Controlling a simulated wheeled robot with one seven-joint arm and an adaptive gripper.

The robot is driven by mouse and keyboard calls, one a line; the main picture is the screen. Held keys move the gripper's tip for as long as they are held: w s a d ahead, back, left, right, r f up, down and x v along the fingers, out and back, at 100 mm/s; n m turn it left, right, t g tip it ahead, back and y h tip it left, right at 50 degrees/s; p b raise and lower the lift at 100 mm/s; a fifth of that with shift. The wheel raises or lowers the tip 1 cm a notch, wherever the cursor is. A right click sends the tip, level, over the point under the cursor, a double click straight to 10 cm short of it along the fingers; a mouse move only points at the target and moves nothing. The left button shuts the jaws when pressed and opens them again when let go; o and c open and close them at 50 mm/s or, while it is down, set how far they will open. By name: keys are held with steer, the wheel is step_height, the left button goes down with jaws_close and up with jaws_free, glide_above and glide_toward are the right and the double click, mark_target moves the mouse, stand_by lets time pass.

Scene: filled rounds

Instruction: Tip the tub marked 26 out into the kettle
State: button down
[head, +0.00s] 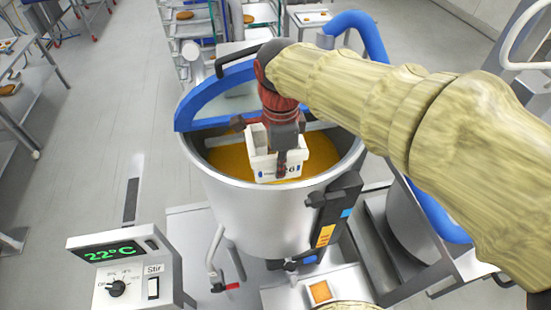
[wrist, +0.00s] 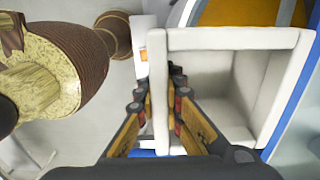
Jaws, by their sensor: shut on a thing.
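The white tub (head: 262,167) hangs over the kettle's open mouth in the head view, roughly upright. Its front marking is partly covered by my gripper; only a 6 shows clearly. My gripper (head: 281,160) is shut on one wall of the tub. In the wrist view my gripper (wrist: 159,88) has a finger on each side of the tub's left wall. The tub (wrist: 288,100) shows bare white inside, with no contents visible. The kettle (head: 250,215) is a large steel pot holding an orange-brown filling (head: 231,160).
A blue-edged lid (head: 215,97) stands raised at the kettle's back left. A control box (head: 125,272) reading 22°C stands at front left. A black fitting (head: 337,210) is on the kettle's front right. Racks and tables stand behind; the floor at left is mostly clear.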

steer(key=s+d+b, duration=0.2)
steer(key=s, duration=0.6)
steer(key=shift+s, duration=0.3)
steer(key=shift+d, duration=0.1)
step_height(320, 180, up, 7)
steer(key=p, duration=0.3)
steer(key=shift+p, duration=0.4)
stand_by(0.5)
